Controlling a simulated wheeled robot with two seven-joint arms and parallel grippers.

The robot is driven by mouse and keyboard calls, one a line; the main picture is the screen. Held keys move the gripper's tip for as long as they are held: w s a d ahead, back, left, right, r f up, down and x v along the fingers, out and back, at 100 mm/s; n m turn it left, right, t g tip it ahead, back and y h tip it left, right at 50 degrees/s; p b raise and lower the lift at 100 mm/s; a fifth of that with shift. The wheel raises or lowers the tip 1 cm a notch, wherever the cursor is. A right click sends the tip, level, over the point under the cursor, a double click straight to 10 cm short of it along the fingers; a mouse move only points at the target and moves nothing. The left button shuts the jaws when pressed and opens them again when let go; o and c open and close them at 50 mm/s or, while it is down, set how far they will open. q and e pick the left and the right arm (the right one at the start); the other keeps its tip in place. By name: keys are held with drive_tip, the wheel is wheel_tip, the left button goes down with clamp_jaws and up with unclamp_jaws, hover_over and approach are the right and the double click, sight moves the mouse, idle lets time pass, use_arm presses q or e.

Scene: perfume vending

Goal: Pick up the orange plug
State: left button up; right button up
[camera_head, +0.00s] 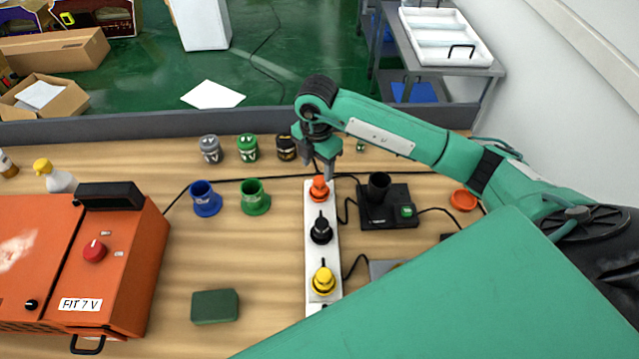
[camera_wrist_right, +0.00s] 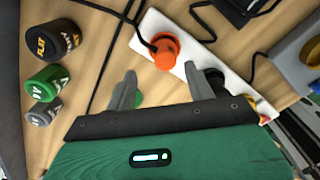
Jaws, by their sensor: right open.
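The orange plug (camera_head: 319,188) stands in the far end of a white power strip (camera_head: 310,243) on the wooden table. In the right wrist view the orange plug (camera_wrist_right: 166,51) is just beyond the fingertips, with a black cord from it. A black plug (camera_head: 321,230) and a yellow plug (camera_head: 323,280) sit in the same strip, nearer to me. My right gripper (camera_head: 325,172) is above and just beyond the orange plug in the head view. Its fingers (camera_wrist_right: 160,75) are apart with nothing between them in the right wrist view. My left gripper is not in view.
Grey (camera_head: 210,149), green (camera_head: 247,148) and black (camera_head: 286,147) capped jars stand near the back edge. Blue (camera_head: 206,199) and green (camera_head: 255,197) cups stand left of the strip. A black device (camera_head: 390,216) lies right of it. An orange machine (camera_head: 130,255) fills the left.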

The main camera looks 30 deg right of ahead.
sight(319, 180)
drive_tip(key=shift+s+f+p, duration=0.2)
drive_tip(key=shift+f+p, duration=0.25)
drive_tip(key=f, duration=0.1)
drive_tip(key=f+p, duration=0.1)
drive_tip(key=f, duration=0.1)
drive_tip(key=shift+s+d+f+p, duration=0.15)
drive_tip(key=shift+s+f+p, duration=0.1)
drive_tip(key=shift+p, duration=0.1)
drive_tip(key=shift+f, duration=0.5)
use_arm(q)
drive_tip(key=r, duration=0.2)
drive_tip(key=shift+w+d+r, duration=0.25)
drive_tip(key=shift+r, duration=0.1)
use_arm(e)
drive_tip(key=c, duration=1.1)
